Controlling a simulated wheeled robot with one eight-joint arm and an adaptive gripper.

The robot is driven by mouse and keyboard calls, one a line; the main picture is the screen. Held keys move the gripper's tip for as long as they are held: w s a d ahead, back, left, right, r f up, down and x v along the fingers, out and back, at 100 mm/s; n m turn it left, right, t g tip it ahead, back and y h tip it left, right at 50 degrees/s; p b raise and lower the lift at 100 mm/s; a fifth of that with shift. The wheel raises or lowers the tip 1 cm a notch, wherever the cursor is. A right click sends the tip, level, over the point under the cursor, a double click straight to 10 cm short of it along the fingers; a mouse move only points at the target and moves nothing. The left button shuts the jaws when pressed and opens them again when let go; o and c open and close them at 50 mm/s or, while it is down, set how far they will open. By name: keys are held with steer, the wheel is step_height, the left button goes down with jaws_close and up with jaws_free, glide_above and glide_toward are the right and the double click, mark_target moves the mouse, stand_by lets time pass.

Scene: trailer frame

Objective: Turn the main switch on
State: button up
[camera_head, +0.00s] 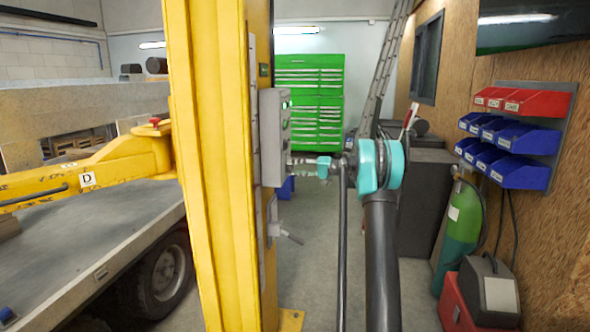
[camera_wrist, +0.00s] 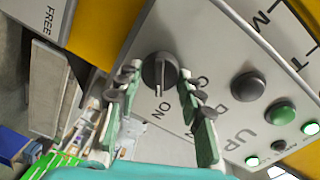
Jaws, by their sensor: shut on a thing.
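The main switch is a round dark knob (camera_wrist: 160,72) on a light grey control panel (camera_wrist: 215,30) in the wrist view. The word ON is printed below it, and its raised ridge points roughly toward that word. My gripper (camera_wrist: 160,76) has one green finger on each side of the knob and is shut on it. In the head view the grey control box (camera_head: 272,130) is fixed to the yellow post (camera_head: 215,200). My gripper (camera_head: 291,162) reaches its right face from the right; the knob is too small to make out there.
On the panel, a dark button (camera_wrist: 249,86), a green button (camera_wrist: 281,113) and small lit lamps sit right of the knob. A lever handle (camera_head: 289,236) juts out below the box. A yellow arm (camera_head: 90,178) extends left; blue bins (camera_head: 525,172) hang at right.

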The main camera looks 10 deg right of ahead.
steer(key=shift+m, duration=0.3)
steer(key=o, duration=1.2)
steer(key=shift+c, duration=0.2)
steer(key=shift+d, duration=0.15)
steer(key=v, duration=1.1)
steer(key=shift+s+d, duration=0.2)
steer(key=shift+d, duration=0.15)
